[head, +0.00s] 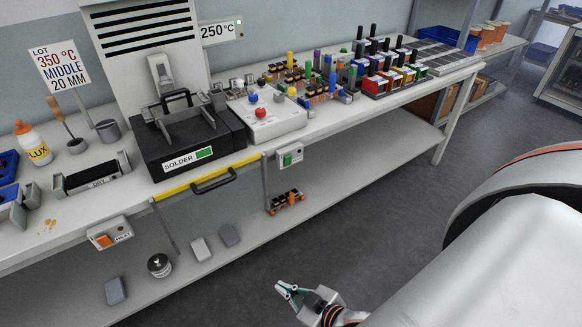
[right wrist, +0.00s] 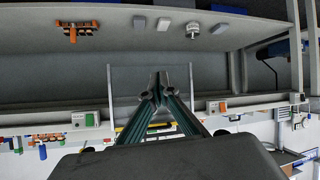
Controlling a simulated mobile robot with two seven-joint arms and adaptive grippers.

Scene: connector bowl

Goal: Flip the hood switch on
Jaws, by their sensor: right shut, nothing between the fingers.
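A white switch box with a green switch (head: 290,157) is fixed under the bench's front edge, right of the yellow-edged bar. It also shows in the right wrist view (right wrist: 86,120), at the left. A second box with an orange switch, marked HEAT (head: 108,233), is at the bench edge further left. The first box's label is too small to read. The white vented hood (head: 147,35) stands behind the solder pot. My right gripper (head: 283,289) is shut and empty, low over the floor in front of the bench, apart from both boxes. My left gripper is out of view.
A yellow-edged bar with a black handle (head: 212,182) juts from the bench front between the boxes. The SOLDER unit (head: 185,140) and connector racks crowd the bench top. The lower shelf (head: 330,180) holds small blocks, a jar and an orange rack. Open floor lies in front.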

